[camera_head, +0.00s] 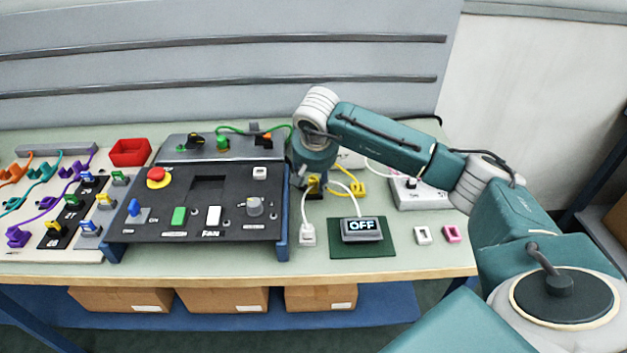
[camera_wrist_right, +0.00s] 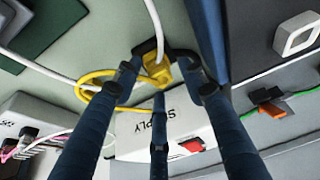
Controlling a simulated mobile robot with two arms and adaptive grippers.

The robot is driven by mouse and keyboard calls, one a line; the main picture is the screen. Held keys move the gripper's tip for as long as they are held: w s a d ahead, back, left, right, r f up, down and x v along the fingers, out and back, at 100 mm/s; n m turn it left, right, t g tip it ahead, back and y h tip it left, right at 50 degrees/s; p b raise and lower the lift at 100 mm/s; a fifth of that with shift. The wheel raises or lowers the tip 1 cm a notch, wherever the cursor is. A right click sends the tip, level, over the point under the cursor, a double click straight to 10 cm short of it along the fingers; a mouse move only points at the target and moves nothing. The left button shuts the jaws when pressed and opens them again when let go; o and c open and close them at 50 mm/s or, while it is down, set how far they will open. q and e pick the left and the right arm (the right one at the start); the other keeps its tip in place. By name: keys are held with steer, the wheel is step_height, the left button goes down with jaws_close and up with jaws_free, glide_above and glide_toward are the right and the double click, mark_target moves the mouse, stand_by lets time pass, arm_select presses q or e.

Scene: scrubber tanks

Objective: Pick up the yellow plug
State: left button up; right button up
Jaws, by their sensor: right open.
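The yellow plug (camera_wrist_right: 157,68) shows in the right wrist view, with a yellow cable curling off to its left. My right gripper (camera_wrist_right: 160,84) is open, with its dark blue fingers spread around the plug. I cannot tell whether any finger touches it. In the head view the yellow plug (camera_head: 314,183) is partly hidden under my right gripper (camera_head: 313,188), which points down behind the right end of the black control panel. My left gripper is in neither view.
The black control panel (camera_head: 150,222) stands close to the left of the gripper. White cables run by the plug to a white plug (camera_head: 307,235) and the OFF display (camera_head: 361,229). A white power strip (camera_head: 415,193) lies to the right.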

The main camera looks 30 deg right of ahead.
steer(key=shift+f, duration=0.1)
steer(key=c, duration=0.6)
steer(key=shift+c, duration=1.3)
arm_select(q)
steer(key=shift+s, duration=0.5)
arm_select(e)
steer(key=shift+w+r, duration=0.1)
steer(key=shift+r, duration=0.2)
steer(key=shift+w+r, duration=0.1)
steer(key=shift+r, duration=0.15)
step_height(320, 180, up, 18)
steer(key=shift+r+b, duration=0.15)
steer(key=shift+b, duration=0.9)
jaws_close()
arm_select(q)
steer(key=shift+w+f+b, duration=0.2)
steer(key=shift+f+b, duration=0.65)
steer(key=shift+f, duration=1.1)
arm_select(e)
steer(key=n, duration=0.3)
glide_above(313, 180)
step_height(313, 180, down, 7)
